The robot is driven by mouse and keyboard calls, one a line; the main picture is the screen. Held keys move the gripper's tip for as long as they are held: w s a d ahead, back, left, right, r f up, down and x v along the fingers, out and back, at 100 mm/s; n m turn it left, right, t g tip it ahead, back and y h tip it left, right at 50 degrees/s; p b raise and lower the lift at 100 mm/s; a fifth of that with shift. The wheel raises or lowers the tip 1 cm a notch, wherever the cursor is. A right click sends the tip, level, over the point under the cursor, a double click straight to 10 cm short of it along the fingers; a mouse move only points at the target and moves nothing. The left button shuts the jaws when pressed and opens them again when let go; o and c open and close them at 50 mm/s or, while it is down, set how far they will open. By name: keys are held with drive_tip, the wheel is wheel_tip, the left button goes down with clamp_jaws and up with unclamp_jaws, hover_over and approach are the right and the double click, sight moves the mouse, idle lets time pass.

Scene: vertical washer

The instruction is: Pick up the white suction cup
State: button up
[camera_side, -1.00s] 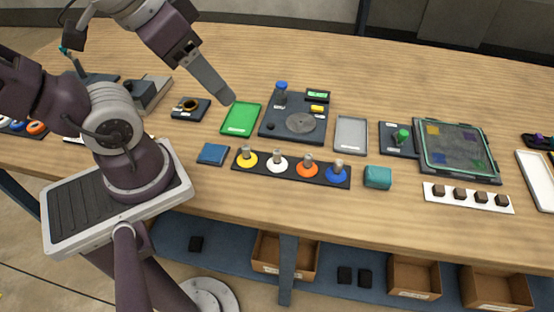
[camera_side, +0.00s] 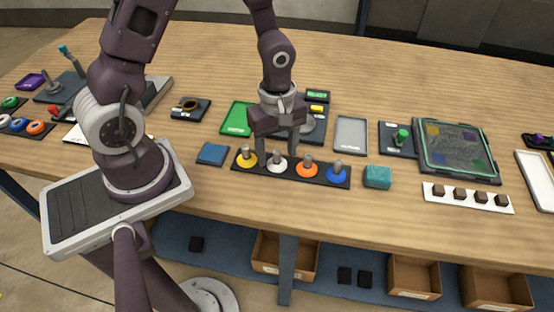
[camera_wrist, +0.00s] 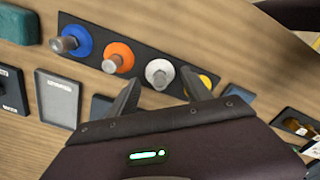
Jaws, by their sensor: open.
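The white suction cup (camera_side: 277,166) stands upright on a dark strip (camera_side: 319,174), second from the left in the side view, between a yellow cup (camera_side: 247,160) and an orange cup (camera_side: 306,169). A blue cup (camera_side: 336,174) is at the right end. Each cup has a grey stem on top. My gripper (camera_side: 280,153) is open, pointing down over the strip around the white cup's place. In the wrist view, the white cup (camera_wrist: 159,74) shows beyond the gap between my fingertips (camera_wrist: 161,84). The yellow cup (camera_wrist: 205,82) is partly hidden behind one finger.
A blue block (camera_side: 212,154) lies left of the strip and a teal block (camera_side: 377,177) right of it. A green tray (camera_side: 236,116), a dark device and a grey tray (camera_side: 350,134) lie behind. The wood in front of the strip is clear.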

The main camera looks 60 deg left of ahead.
drive_tip(key=shift+f, duration=0.7)
drive_tip(key=shift+c, duration=0.5)
clamp_jaws()
drive_tip(key=shift+r, duration=0.1)
